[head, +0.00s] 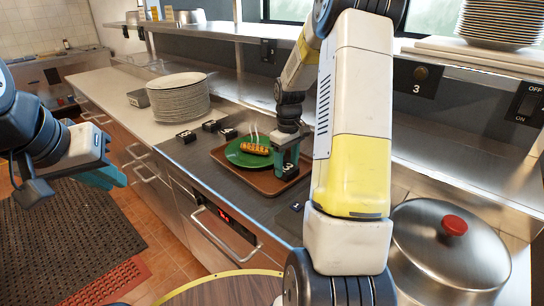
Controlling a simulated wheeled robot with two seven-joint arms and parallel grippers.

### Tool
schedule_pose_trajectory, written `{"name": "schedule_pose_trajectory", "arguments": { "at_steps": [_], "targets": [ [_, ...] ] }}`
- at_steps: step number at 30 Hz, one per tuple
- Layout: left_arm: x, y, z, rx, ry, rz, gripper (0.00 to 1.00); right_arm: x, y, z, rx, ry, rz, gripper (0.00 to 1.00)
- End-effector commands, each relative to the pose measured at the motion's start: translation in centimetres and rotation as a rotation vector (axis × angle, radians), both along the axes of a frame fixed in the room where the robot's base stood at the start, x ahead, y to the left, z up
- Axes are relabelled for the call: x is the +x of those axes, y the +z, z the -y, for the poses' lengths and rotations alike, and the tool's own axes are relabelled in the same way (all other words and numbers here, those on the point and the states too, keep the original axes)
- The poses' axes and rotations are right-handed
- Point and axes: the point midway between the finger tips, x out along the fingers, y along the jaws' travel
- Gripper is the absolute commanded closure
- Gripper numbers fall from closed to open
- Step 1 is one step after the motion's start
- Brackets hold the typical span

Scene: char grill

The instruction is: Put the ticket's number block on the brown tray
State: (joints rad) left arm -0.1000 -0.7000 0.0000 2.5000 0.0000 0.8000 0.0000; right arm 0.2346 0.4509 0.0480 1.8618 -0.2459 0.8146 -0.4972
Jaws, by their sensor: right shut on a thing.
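The brown tray (258,186) lies on the dark counter and holds a green plate (236,157) with a browned food item (254,148) on it. My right gripper (287,168) points down over the tray's right end, beside the plate. It is shut on a small dark number block (287,171) at or just above the tray; contact is unclear, and its number is unreadable. Other dark blocks with white marks (186,136) (210,126) (228,133) stand left of the tray. My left gripper (112,176) is over the floor, away from the counter; its finger gap is unclear.
A stack of white plates (179,98) stands left of the blocks. A lidded steel pot (447,245) stands at the right. A shelf with a "3" label (416,88) runs behind. A round wooden surface (225,290) is at the bottom.

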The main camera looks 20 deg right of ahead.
Motion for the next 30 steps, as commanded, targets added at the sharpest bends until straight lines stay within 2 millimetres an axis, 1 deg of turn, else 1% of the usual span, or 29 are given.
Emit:
{"name": "schedule_pose_trajectory", "arguments": {
  "at_steps": [5, 9, 10, 12, 13, 23, 26, 30],
  "targets": [
    [0.0, 0.0, 0.0, 0.000, 0.000, 0.000, 0.87, 0.0, 0.1, 0.0, 0.000, 0.000, 0.001, 0.88],
    [0.0, 0.0, 0.0, 0.000, 0.000, 0.000, 0.87, 0.0, -0.3, 0.0, 0.000, 0.000, 0.000, 0.88],
    [0.0, 0.0, 0.0, 0.000, 0.000, 0.000, 0.87, 0.0, -0.2, 0.0, 0.000, 0.000, 0.000, 0.38],
    [0.0, 0.0, 0.0, 0.000, 0.000, 0.000, 0.87, 0.0, -0.2, 0.0, 0.000, 0.000, 0.001, 0.25],
    [0.0, 0.0, 0.0, 0.000, 0.000, 0.000, 0.87, 0.0, -0.2, 0.0, 0.000, 0.000, 0.001, 0.22],
    [0.0, 0.0, 0.0, 0.000, 0.000, 0.000, 0.87, 0.0, 0.0, 0.0, 0.000, 0.000, 0.001, 0.22],
    [0.0, 0.0, 0.0, 0.000, 0.000, 0.000, 0.87, 0.1, 0.9, 0.0, 0.000, 0.000, 0.002, 0.22],
    [0.0, 0.0, 0.0, 0.000, 0.000, 0.000, 0.87, 0.1, 3.4, 0.0, 0.000, 0.000, 0.006, 0.22]
  ]
}}
